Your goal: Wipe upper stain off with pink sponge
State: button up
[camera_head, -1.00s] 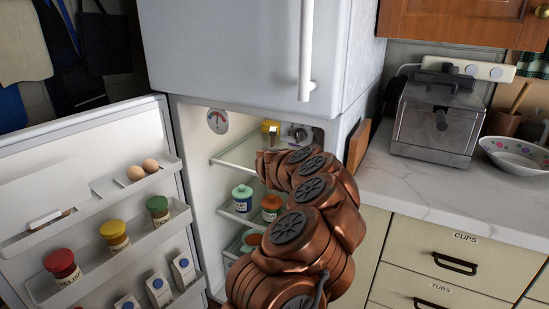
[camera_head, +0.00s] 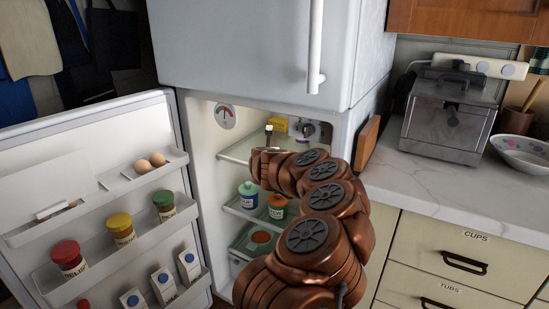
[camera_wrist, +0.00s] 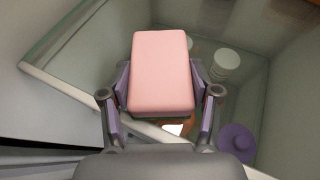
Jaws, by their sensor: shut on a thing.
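The pink sponge (camera_wrist: 162,72) fills the middle of the wrist view. My gripper (camera_wrist: 160,88) is shut on it, one finger at each long side. In the head view my gripper (camera_head: 268,135) is inside the open fridge at the upper glass shelf (camera_head: 238,149), largely hidden by my arm; the sponge is not visible there. The shelf edge (camera_wrist: 62,88) also shows in the wrist view, left of the sponge. I cannot make out any stain clearly; the sponge and arm cover part of the shelf area.
A yellow box (camera_head: 280,125) stands at the back of the upper shelf. A teal jar (camera_head: 248,195) and an orange-lidded jar (camera_head: 277,206) stand below. The open door (camera_head: 95,130) at left holds eggs, jars and cartons. A purple round thing (camera_wrist: 237,140) is right of my gripper.

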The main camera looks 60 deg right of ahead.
jog(key=shift+w+d+p, duration=0.25)
jog(key=shift+d+p, duration=0.05)
jog(key=shift+d, duration=0.15)
jog(key=shift+d+p, duration=0.9)
jog(key=shift+d, duration=1.3)
jog(key=shift+w+d+p, duration=0.1)
jog(key=shift+d+p, duration=0.5)
jog(key=shift+d, duration=0.5)
jog(key=shift+f, duration=0.1)
jog(key=shift+a+f+b, duration=0.15)
jog(key=shift+a+b, duration=0.55)
jog(key=shift+b, duration=0.3)
jog(key=shift+a+b, duration=2.6)
jog(key=shift+a, duration=0.35)
jog(key=shift+a+r, duration=0.1)
jog(key=shift+r, duration=0.15)
jog(key=shift+r, duration=0.1)
